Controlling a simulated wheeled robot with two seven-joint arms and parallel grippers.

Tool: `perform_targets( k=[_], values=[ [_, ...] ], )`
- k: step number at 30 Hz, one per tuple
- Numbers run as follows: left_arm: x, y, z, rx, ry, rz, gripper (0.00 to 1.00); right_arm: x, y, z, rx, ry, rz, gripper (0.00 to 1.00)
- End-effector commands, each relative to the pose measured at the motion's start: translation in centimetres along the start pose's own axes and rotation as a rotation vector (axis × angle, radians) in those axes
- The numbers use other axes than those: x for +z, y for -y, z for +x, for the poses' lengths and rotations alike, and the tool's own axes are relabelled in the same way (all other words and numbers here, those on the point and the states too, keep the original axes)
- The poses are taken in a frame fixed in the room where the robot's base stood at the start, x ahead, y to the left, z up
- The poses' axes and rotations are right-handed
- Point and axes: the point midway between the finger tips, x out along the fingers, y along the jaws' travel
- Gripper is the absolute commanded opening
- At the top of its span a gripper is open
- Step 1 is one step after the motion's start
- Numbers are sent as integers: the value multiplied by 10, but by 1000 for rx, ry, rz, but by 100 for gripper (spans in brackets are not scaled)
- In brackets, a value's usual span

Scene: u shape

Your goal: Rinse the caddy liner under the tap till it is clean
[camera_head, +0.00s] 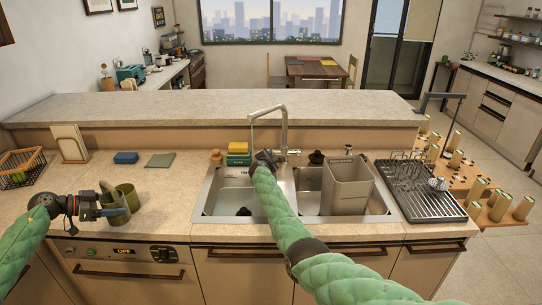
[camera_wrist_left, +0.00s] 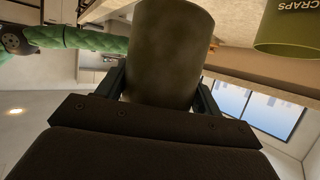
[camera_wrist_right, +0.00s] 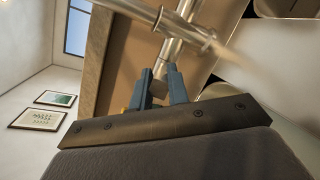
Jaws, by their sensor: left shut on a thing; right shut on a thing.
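The olive-green caddy liner (camera_head: 112,201) is upside down or tilted in my left gripper (camera_head: 101,208), above the counter at the left; I cannot tell which. It fills the middle of the left wrist view (camera_wrist_left: 170,55), its side brownish and dull, between the fingers. The green caddy (camera_head: 130,196), marked SCRAPS in the left wrist view (camera_wrist_left: 287,38), stands just beside it. My right gripper (camera_head: 264,157) is at the tap (camera_head: 284,128), over the sink. In the right wrist view its fingers (camera_wrist_right: 158,88) are closed on a small part at the tap's base.
The double sink (camera_head: 228,197) has a tall grey bin (camera_head: 347,186) in its right basin. A drying rack (camera_head: 420,190) stands to the right. A yellow sponge (camera_head: 239,147) sits on a green box behind the sink. A blue sponge (camera_head: 126,158) and green cloth (camera_head: 160,160) lie left.

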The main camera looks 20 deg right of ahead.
Motion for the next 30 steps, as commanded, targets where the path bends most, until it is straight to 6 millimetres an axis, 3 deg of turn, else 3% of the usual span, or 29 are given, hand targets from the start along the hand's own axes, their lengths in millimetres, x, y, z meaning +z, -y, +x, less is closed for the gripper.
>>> perform_targets(
  k=[10,11,13,14,23,30],
  values=[
    [0,0,0,0,0,0,42,0,1,0,-4,-2,-1,0],
    [0,0,0,0,0,0,42,0,1,0,-4,-2,-1,23],
    [0,0,0,0,0,0,42,0,1,0,-4,-2,-1,37],
    [0,0,0,0,0,0,42,0,1,0,-3,-2,-1,39],
    [-1,0,0,0,0,0,42,0,0,-1,-3,-2,-1,39],
    [-4,0,-2,0,0,0,42,-2,0,-16,-2,-2,1,39]
  ],
)
